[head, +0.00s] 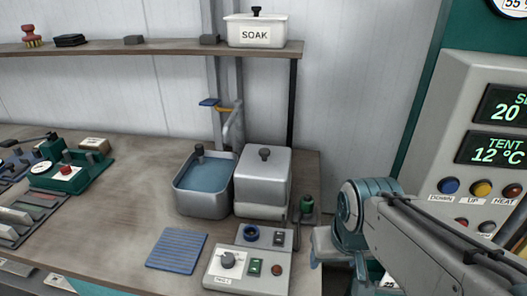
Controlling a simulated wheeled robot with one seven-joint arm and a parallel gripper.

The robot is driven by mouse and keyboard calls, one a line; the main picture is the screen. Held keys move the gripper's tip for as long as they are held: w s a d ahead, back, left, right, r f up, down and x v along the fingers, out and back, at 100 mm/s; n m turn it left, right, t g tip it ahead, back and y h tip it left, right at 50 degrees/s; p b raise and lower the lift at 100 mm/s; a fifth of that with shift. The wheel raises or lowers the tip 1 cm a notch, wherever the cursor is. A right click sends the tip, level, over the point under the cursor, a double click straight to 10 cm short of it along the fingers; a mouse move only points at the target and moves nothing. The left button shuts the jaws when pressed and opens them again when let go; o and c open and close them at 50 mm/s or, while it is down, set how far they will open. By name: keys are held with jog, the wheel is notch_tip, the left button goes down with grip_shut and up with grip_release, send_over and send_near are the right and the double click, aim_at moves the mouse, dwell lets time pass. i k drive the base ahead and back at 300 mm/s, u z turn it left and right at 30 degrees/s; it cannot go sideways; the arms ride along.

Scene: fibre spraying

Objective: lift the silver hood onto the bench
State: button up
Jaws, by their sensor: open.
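The silver hood (263,178) is a box-shaped metal cover with rounded edges and a dark knob (264,153) on top. It stands upright at the right end of the wooden bench (130,210), over a low metal base (259,211). My gripper (320,263) is at the end of my arm, right of the hood and lower in the head view, near the bench's right end. It is apart from the hood and its knob. It is open, small in view, and its fingers are hard to make out.
A water-filled basin (205,174) with a tap (232,125) adjoins the hood on the left. A control box (247,262) and blue ribbed mat (177,250) lie in front. A shelf (150,48) runs above, holding a SOAK tub (255,34).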

aim_at(262, 173)
jog(key=k, duration=1.25)
jog(key=u, duration=0.6)
jog(key=i, duration=1.3)
jog(key=z, duration=0.6)
